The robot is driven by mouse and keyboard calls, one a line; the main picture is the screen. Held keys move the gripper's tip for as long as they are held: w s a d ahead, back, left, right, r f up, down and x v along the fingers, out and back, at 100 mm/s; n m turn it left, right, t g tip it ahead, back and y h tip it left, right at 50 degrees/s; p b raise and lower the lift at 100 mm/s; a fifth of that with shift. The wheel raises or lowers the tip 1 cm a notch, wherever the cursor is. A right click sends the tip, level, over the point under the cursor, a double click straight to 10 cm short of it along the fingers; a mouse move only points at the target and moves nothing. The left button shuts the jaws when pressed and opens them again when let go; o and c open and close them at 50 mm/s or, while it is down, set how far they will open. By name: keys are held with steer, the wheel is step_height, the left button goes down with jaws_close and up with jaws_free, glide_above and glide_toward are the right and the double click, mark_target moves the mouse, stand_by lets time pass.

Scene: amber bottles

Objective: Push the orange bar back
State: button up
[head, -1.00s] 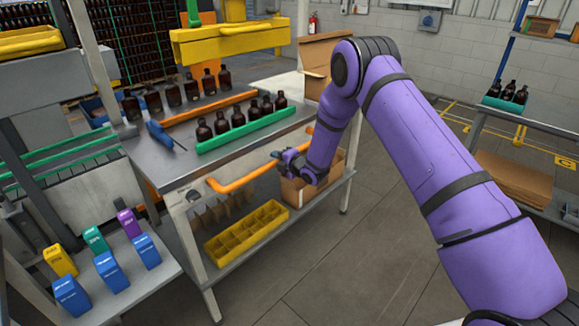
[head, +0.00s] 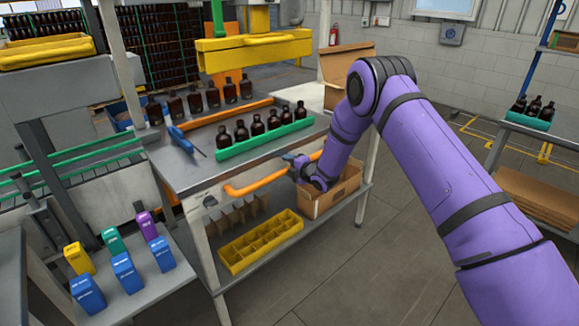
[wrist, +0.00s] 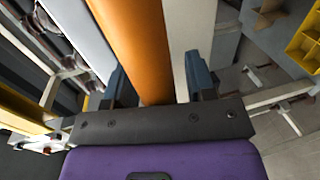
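The orange bar (head: 258,182) runs along the front edge of the metal workbench (head: 185,172), below the top, and bends at its left end. My gripper (head: 291,158) is at the right part of the bar, and the arm hides some of it. In the wrist view the orange bar (wrist: 138,45) passes between the two dark fingers of my gripper (wrist: 160,85). The fingers are apart, with a gap showing on the right side of the bar. Whether either finger touches it I cannot tell.
Several amber bottles stand on the bench beside a green rail (head: 265,140) and behind an orange strip (head: 230,113). A blue tool (head: 181,138) lies at the left. Below are a yellow divided crate (head: 262,240) and a cardboard box (head: 335,190).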

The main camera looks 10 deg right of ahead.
steer(key=v, duration=1.1)
steer(key=shift+w, duration=0.1)
steer(key=s+d+r+m+g+h, duration=0.1)
steer(key=s+d+r+m+h, duration=0.25)
steer(key=r, duration=0.65)
steer(key=s+d+r+m+h, duration=0.2)
steer(key=s+d+r+m, duration=0.3)
steer(key=r, duration=0.5)
steer(key=s+d+r+m+g+h, duration=0.1)
steer(key=s+d+r+m+h, duration=0.3)
steer(key=r, duration=0.5)
steer(key=s+d+r+m+g, duration=0.1)
steer(key=s+m, duration=0.3)
steer(key=s, duration=0.8)
steer(key=s+r+m+g, duration=0.2)
steer(key=s+r+m, duration=0.1)
steer(key=s, duration=0.9)
steer(key=s+d+r+m+g, duration=0.1)
steer(key=s+m, duration=0.4)
steer(key=s, duration=0.7)
steer(key=shift+s+d+r+m+g, duration=0.25)
steer(key=shift+d+r+m+g, duration=0.1)
steer(key=shift+r+g, duration=0.55)
